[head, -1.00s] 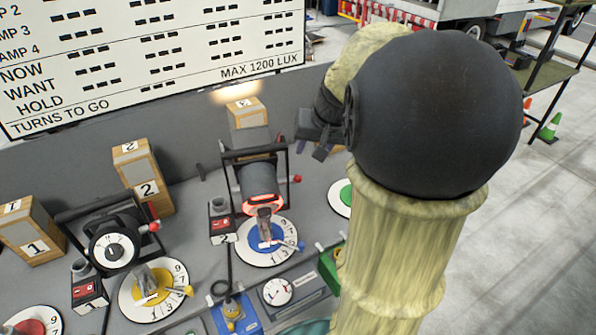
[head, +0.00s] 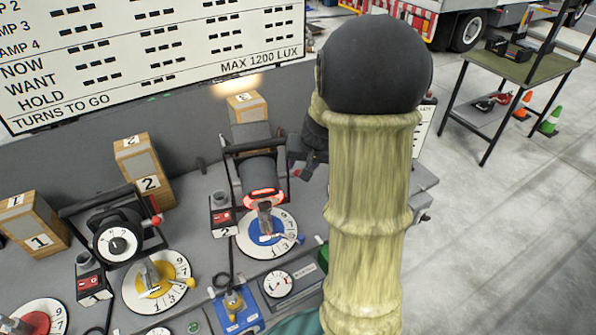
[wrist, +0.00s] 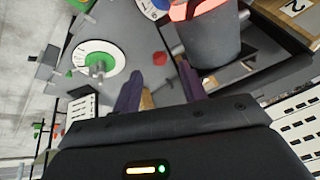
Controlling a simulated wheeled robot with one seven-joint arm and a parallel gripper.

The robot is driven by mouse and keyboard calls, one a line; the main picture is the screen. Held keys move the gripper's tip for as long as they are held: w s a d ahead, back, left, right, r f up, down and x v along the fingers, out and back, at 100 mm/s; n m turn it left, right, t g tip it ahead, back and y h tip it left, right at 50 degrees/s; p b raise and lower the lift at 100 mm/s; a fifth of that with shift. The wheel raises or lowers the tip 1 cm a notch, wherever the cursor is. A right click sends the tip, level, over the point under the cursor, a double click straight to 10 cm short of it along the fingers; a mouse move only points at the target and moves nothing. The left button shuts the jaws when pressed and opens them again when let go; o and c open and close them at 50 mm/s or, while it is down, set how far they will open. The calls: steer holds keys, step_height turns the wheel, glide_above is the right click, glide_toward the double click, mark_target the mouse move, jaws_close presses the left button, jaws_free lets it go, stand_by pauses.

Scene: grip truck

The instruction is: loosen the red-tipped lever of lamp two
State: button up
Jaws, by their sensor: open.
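The lamp with the glowing red rim (head: 262,192), beside a small switch box marked 2 (head: 222,220), stands in a black yoke behind a blue dial. In the wrist view the same lamp (wrist: 208,35) is at the top right. Its lever's red tip (wrist: 158,58) shows just beyond and between my fingertips, apparently clear of both. My gripper (wrist: 160,72) is open and empty. In the head view my gripper (head: 300,172) is at the lamp's right side, where it largely hides the red tip.
A black lamp (head: 116,243) with its own red-tipped lever stands to the left, behind a yellow dial (head: 157,280). Numbered wooden boxes (head: 145,172) stand behind the lamps. A board (head: 150,60) rises at the back. A green dial (wrist: 95,60) lies left of my fingers in the wrist view.

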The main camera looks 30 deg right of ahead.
mark_target(299, 171)
steer(key=x, duration=0.6)
steer(key=shift+w+f, duration=0.1)
steer(key=shift+f, duration=0.2)
jaws_close()
